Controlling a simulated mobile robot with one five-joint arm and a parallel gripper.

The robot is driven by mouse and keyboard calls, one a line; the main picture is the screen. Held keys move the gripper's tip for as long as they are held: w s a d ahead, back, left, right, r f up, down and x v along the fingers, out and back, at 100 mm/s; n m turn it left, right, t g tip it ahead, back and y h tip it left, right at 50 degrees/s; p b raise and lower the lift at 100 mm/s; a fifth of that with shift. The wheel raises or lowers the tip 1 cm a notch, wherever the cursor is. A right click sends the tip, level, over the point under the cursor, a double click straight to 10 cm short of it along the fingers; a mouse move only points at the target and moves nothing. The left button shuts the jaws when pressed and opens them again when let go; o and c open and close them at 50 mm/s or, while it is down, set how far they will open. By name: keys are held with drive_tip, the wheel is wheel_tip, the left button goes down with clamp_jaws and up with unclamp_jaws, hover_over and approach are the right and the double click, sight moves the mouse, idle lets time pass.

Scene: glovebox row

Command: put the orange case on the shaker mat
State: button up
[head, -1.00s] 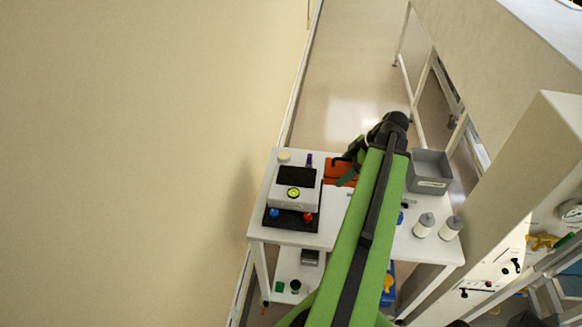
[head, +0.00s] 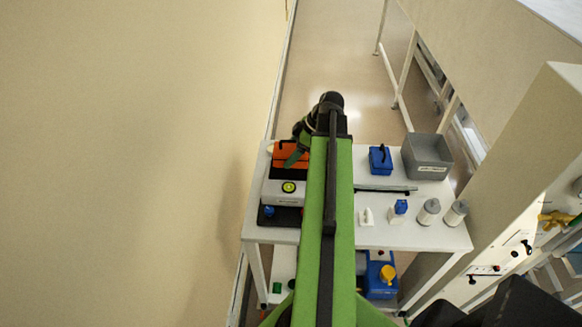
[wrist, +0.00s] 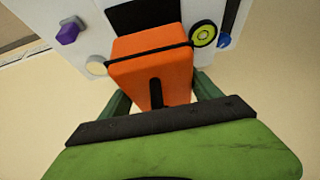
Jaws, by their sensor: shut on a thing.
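The orange case (head: 291,151) is held in my gripper (head: 298,150), which is shut on it; in the wrist view the case (wrist: 152,65) sits between my green fingers (wrist: 160,92), a black band across it. The shaker is a pale box (head: 278,191) with a yellow-green round dial on its front part. Its black mat (wrist: 143,14) shows in the wrist view just beyond the case. The case appears above or near the mat; the height gap cannot be told.
A blue case (head: 380,159), a grey bin (head: 428,157), white-grey bottles (head: 428,211) and a dark rod (head: 385,189) stand right of my arm on the white table (head: 390,236). A purple-topped item (wrist: 69,31) is at the wrist view's left. The wall (head: 120,160) is close on the left.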

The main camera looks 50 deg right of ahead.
drive_tip(key=shift+w, duration=0.2)
wheel_tip(320, 180, down, 4)
drive_tip(key=b, duration=0.4)
drive_tip(key=shift+f, duration=0.25)
drive_tip(key=shift+s+r, duration=0.1)
drive_tip(key=shift+r, duration=0.15)
drive_tip(key=o, duration=1.5)
drive_tip(key=shift+f, duration=0.2)
drive_tip(key=o, duration=0.4)
drive_tip(key=shift+r, duration=0.1)
